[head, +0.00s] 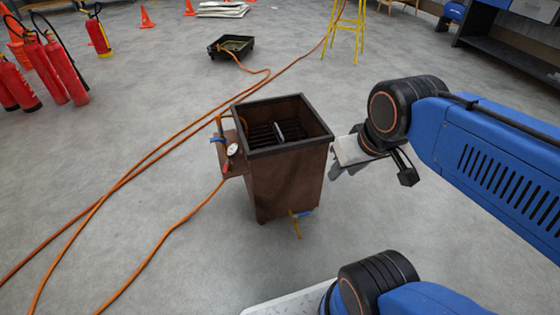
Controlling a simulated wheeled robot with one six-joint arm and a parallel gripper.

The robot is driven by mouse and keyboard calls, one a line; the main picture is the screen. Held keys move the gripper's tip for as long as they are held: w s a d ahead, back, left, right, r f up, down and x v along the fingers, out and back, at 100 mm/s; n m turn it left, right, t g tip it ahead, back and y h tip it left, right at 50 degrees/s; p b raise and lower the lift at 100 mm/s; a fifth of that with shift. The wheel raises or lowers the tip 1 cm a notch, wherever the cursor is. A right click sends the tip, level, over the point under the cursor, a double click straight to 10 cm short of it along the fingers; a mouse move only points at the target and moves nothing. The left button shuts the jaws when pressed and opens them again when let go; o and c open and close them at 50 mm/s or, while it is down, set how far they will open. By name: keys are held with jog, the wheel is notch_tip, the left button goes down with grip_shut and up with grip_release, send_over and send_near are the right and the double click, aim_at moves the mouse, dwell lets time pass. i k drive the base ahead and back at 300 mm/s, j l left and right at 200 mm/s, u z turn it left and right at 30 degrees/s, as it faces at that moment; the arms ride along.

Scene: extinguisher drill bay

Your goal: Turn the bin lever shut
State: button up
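A brown square bin (285,185) with a dark rim and an open top stands on the floor in the middle of the head view. A small blue lever (217,140) sits on the side panel at its left, beside a round white gauge (232,149) and a small red part. A second blue handle (304,214) is on a brass-coloured pipe low on the bin's front. I cannot tell which handle is the bin lever. My gripper (336,173) is just right of the bin, apart from both handles. Its fingers are small and partly hidden, so their opening is unclear.
Orange hoses (160,148) run across the floor at the left, one reaching the bin's side panel. Red extinguishers (66,72) stand at far left. A black tray (232,46) and yellow stand (344,28) are behind. Floor in front of the bin is clear.

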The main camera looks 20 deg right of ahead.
aim_at(225, 169)
jog(key=k, duration=0.55)
jog(key=k+z, duration=0.1)
jog(key=z, duration=1.3)
jog(key=i+j+z, duration=0.1)
jog(key=j+z, duration=0.2)
jog(key=j, duration=0.75)
jog(key=j+z, duration=0.3)
jog(key=j, duration=3.85)
jog(key=k+l, duration=0.3)
jog(key=k+l+z, duration=0.1)
jog(key=k+l, duration=0.15)
jog(key=l, duration=0.25)
jog(key=k+l, duration=0.3)
jog(key=k+l+z, duration=0.1)
jog(key=k+l, duration=0.15)
jog(key=l, duration=0.25)
jog(key=k+l, duration=0.25)
jog(key=l, duration=0.2)
jog(key=j+z, duration=0.05)
